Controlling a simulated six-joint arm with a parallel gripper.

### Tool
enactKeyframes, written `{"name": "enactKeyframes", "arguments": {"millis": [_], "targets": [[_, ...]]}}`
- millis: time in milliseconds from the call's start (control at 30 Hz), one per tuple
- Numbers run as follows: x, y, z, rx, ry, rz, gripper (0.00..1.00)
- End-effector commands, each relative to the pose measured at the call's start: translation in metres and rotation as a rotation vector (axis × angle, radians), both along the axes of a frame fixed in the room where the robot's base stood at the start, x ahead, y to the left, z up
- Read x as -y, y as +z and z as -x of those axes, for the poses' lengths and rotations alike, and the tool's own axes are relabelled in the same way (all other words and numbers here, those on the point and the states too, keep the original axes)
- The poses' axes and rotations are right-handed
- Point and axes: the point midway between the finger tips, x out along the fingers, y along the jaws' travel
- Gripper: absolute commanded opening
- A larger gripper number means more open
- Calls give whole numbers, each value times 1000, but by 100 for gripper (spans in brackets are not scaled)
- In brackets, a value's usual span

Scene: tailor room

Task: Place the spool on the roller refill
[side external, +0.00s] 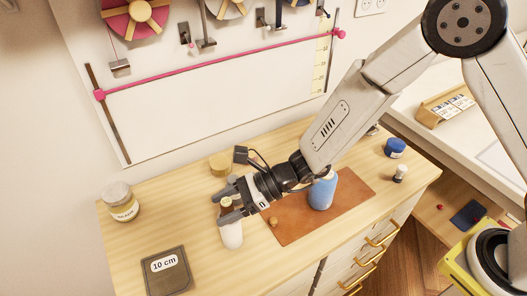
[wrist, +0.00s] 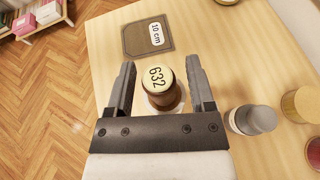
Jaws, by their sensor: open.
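The spool (wrist: 157,82) has a cream round top marked 632 and a brown body. It stands upright between my fingers and appears to rest on a white cylinder (wrist: 178,103), which I take as the roller refill. In the side view that white cylinder (side external: 231,236) stands on the table below my gripper (side external: 229,207), and the spool's top (side external: 226,203) shows between the fingers. My gripper also shows in the wrist view (wrist: 158,90); it is open, with a finger on each side of the spool and gaps visible. The contact between spool and roller refill is partly hidden.
A 10 cm card (side external: 165,271) lies front left and a labelled jar (side external: 120,203) stands back left. A yellowish round item (side external: 221,164) and a grey-topped item (wrist: 252,119) are close by. A blue cylinder (side external: 322,192) stands on the brown mat (side external: 305,220). The left-middle table is clear.

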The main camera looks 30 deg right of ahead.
Motion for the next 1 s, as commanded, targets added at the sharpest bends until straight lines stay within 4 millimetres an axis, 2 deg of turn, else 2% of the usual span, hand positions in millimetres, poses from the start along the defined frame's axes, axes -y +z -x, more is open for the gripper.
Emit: {"name": "enactKeyframes", "arguments": {"millis": [533,733,1000], "targets": [[76,33,19,2,-4,-1,69],[90,38,23,0,-2,0,69],[93,40,24,-1,0,0,69]]}}
